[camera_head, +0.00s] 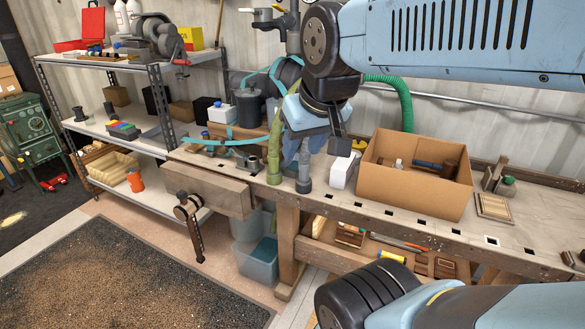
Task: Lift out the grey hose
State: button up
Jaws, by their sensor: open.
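A grey hose (304,172) with a thick dark end piece comes down to the workbench near its front edge. Its upper part is hidden behind my wrist and gripper. An olive-green hose (273,160) with a similar end stands just left of it. My gripper (320,142) is above the bench, beside and partly in front of the grey hose's upper part. It is open, with a dark finger on the right. I cannot tell whether it touches the hose.
The workbench (380,202) carries a white box (343,170) close right of the hose and a cardboard box (412,188) holding tools. A teal hose (215,142) loops at the left. A green corrugated hose (405,100) hangs behind my arm. A vise (210,190) juts out at the left.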

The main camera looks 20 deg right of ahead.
jog(key=shift+o, duration=0.3)
jog(key=shift+w+a, duration=0.15)
jog(key=shift+a, duration=0.1)
jog(key=o, duration=0.3)
jog(key=shift+w+d+f, duration=0.15)
jog(key=shift+w+f, duration=0.05)
jog(key=shift+f, duration=0.05)
jog(key=shift+o, duration=0.7)
jog(key=w+d+f+n+g+h, duration=0.4)
jog(key=w+d+f+g, duration=0.1)
jog(key=f, duration=0.5)
jog(key=w+d, duration=0.1)
jog(key=w, duration=0.1)
jog(key=shift+w+f, duration=0.2)
jog(key=shift+w, duration=0.2)
jog(key=n+t+h, duration=0.8)
jog(key=n+h, duration=0.4)
jog(key=n, duration=0.8)
send_near(301, 178)
jog(key=x, duration=0.6)
jog(key=shift+w+d+r, duration=0.2)
jog(key=shift+w, duration=0.25)
jog(key=shift+x, duration=2.55)
